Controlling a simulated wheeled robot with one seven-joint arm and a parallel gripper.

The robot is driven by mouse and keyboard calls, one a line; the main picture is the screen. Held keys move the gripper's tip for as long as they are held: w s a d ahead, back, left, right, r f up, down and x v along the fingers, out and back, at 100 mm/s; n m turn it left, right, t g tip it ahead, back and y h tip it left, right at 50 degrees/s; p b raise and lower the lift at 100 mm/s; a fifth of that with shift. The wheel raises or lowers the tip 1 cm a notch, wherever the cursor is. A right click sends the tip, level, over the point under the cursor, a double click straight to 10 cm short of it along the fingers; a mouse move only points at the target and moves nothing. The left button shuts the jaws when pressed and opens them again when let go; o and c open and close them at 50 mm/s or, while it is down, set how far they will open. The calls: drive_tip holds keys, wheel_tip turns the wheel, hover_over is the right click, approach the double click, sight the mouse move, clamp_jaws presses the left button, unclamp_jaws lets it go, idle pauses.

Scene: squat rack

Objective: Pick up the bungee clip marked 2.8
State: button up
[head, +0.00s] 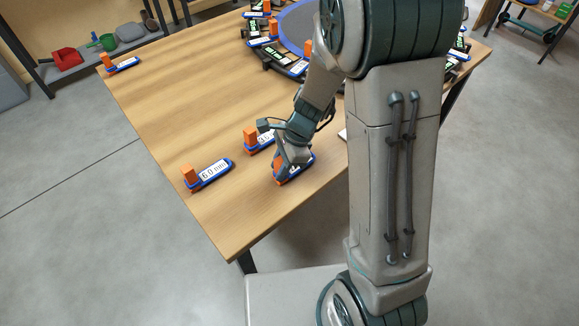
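Several clips with blue bases, white labels and orange upright blocks are on the wooden table. One clip (302,170) lies right under my gripper (284,168), near the front edge; its label is mostly covered. My fingers are at its orange end, but I cannot tell whether they touch or grip it. A second clip (262,141) sits just behind, partly hidden by my gripper. A third clip (211,174) lies to the left; its label seems to read 60 mm. Another clip (124,65) is at the far left corner. I cannot read 2.8 on any label.
The wooden table (180,100) has a wide clear stretch at left. At the back, a round blue-grey piece (294,25) is ringed by more clips and dark parts, partly behind my arm. A low shelf (100,58) with a red scoop (66,57) stands beyond the table.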

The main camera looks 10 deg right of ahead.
drive_tip(key=shift+r+p, duration=3.8)
drive_tip(key=shift+r, duration=0.25)
